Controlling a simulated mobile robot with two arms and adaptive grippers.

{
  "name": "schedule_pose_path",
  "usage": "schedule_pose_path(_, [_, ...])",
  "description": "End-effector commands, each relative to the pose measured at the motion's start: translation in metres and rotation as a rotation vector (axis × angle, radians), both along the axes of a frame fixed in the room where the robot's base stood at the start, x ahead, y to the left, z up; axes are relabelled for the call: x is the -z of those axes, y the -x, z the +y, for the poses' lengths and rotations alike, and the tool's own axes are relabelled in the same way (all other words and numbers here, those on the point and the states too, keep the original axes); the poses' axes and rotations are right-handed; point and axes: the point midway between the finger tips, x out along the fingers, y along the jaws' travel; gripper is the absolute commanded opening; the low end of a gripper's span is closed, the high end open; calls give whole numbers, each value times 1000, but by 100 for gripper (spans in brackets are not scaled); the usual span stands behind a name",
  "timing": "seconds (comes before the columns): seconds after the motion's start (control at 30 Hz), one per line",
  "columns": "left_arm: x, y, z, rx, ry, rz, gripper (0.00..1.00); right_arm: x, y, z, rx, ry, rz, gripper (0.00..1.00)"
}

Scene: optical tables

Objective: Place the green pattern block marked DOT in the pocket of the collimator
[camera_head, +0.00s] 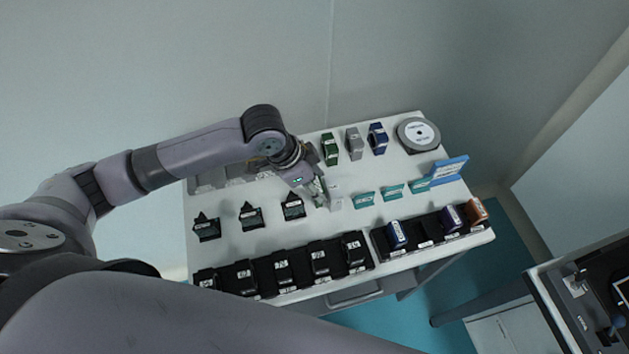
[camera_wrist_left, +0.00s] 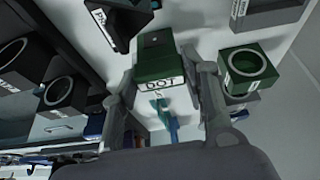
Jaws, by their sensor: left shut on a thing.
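The green pattern block (camera_wrist_left: 158,58) shows in the left wrist view, with a white label reading DOT facing the camera. My left gripper (camera_wrist_left: 162,100) is shut on it, one finger on each side of the block. In the head view my left gripper (camera_head: 318,197) is over the middle of the white table, and the block is mostly hidden there by the gripper. I cannot pick out the collimator or its pocket for certain in either view. My right gripper is not in view.
The white table (camera_head: 345,222) carries black holders (camera_head: 251,215), a black rack (camera_head: 283,268), small teal parts (camera_head: 392,193), upright green, grey and blue blocks (camera_head: 377,139) and a round grey disc (camera_head: 418,133). A dark equipment table (camera_head: 545,290) stands at the lower right.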

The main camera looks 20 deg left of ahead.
Motion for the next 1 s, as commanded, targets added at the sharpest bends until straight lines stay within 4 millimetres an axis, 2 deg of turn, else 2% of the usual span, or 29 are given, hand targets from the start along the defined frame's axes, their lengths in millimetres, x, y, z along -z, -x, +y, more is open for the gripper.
schedule_pose_path(0.07, [2,0,0,-1,0,0,12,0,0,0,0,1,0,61])
schedule_pose_path(0.1, [3,0,0,-1,0,2,42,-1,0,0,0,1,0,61])
schedule_pose_path(0.4, [2,0,0,-1,0,0,61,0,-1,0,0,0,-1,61])
schedule_pose_path(0.77, [-2,0,1,-1,0,-2,61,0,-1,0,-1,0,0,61])
schedule_pose_path(0.87, [-13,1,5,-2,-1,-3,61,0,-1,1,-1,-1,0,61])
schedule_pose_path(1.0, [-39,8,14,-1,-2,-5,61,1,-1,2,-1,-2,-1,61])
